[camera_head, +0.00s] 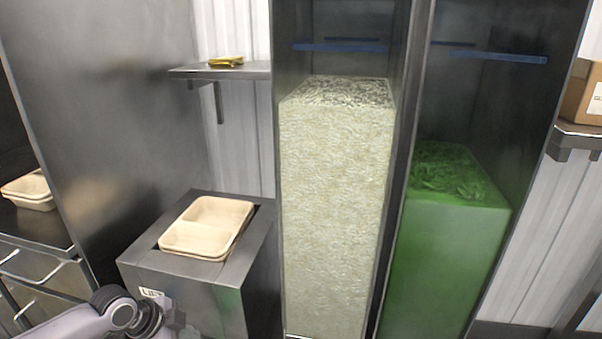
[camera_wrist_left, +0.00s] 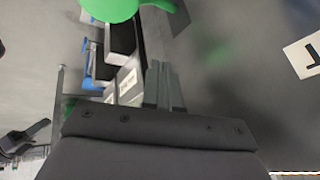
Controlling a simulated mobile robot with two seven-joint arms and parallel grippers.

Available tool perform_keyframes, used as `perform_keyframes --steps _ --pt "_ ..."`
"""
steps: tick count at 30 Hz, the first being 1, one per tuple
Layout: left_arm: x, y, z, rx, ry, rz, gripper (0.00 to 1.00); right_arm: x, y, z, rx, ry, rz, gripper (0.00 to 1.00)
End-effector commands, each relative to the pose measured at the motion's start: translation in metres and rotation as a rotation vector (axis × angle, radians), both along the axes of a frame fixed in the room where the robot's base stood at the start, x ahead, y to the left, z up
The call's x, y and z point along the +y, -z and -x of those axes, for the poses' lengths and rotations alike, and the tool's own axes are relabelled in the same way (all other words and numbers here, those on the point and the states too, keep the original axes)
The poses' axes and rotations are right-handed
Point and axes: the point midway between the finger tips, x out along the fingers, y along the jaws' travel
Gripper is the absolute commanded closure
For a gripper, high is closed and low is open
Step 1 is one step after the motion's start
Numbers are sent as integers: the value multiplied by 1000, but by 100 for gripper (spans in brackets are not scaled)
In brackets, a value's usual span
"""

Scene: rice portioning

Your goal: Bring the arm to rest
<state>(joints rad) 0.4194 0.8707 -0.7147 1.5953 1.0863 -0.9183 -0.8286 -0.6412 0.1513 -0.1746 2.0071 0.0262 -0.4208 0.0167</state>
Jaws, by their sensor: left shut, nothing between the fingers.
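My left arm (camera_head: 125,315) comes in at the bottom left of the head view, low in front of the grey stand with the tray. Its gripper is mostly cut off by the bottom edge there. In the left wrist view the left gripper (camera_wrist_left: 164,88) shows its two fingers together, with nothing between them.
A divided beige tray (camera_head: 205,228) sits in the grey stand (camera_head: 185,272). Tall bins hold rice (camera_head: 335,180) and green leafy food (camera_head: 445,250). A wall shelf (camera_head: 225,72) holds a yellow item (camera_head: 226,61). More trays (camera_head: 30,190) lie on the left counter.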

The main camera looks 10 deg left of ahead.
Motion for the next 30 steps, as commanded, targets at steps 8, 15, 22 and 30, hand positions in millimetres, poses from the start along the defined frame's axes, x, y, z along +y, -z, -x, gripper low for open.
perform_keyframes --steps 8,15,22,30 --pt "-75 37 39 -42 -135 168 100 -1 -5 0 -7 0 4 100" --pt "-117 49 85 -98 -380 354 100 -6 -3 2 -4 6 15 100" --pt "-116 49 134 -147 -662 473 100 -5 -7 2 -13 13 12 100" --pt "-96 47 175 -193 -860 503 100 -6 -2 6 -3 12 19 100"
